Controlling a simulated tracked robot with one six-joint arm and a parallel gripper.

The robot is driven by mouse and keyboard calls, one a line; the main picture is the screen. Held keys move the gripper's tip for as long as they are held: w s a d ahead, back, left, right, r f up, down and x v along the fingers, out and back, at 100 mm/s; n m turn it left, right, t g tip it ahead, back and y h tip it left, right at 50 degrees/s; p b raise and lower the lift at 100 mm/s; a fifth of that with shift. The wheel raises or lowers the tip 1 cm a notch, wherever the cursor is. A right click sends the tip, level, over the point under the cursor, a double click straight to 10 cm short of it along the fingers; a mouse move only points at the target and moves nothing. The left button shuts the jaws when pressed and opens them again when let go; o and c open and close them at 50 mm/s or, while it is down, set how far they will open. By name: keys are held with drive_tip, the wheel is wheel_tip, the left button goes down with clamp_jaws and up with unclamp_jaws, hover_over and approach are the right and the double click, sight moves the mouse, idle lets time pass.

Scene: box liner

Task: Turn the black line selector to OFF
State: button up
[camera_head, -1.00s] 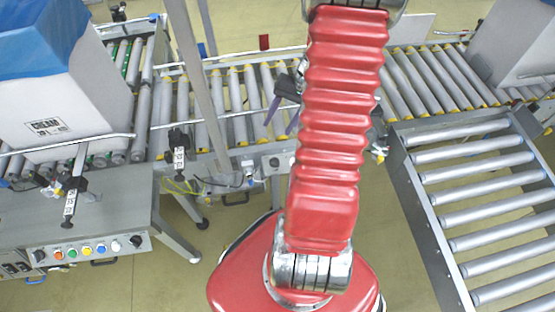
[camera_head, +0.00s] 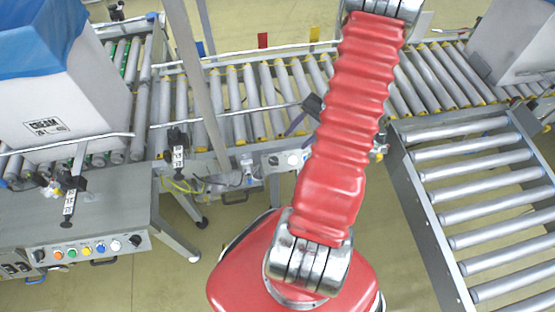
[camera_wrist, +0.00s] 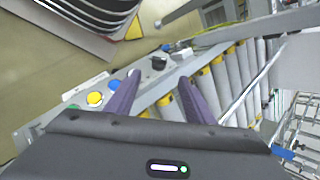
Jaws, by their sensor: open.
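Black knobs show on two panels, and I cannot read which one is the line selector. In the wrist view a black knob (camera_wrist: 158,62) stands on a grey panel beyond the gap between the fingertips. Another black knob (camera_head: 135,241) is on the front left panel. My gripper (camera_wrist: 159,77) is open and empty, its purple fingers apart and pointing towards the panel. Contact with the knob is not visible. In the head view my gripper is mostly hidden behind my red arm.
Yellow (camera_wrist: 95,98) and blue (camera_wrist: 114,85) buttons sit left of the knob in the wrist view. Conveyor rollers (camera_wrist: 228,75) run close on the right. A box with a blue liner (camera_head: 70,90) stands on the left conveyor. A grey post (camera_head: 197,80) rises left of my arm.

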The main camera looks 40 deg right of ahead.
sight(275, 161)
drive_tip(key=x, duration=1.3)
drive_tip(key=shift+a+f, duration=0.1)
drive_tip(key=shift+a, duration=0.05)
drive_tip(key=c, duration=1)
drive_tip(key=shift+w+a, duration=0.1)
drive_tip(key=shift+a, duration=0.1)
drive_tip(key=shift+d, duration=0.15)
drive_tip(key=shift+c, duration=0.2)
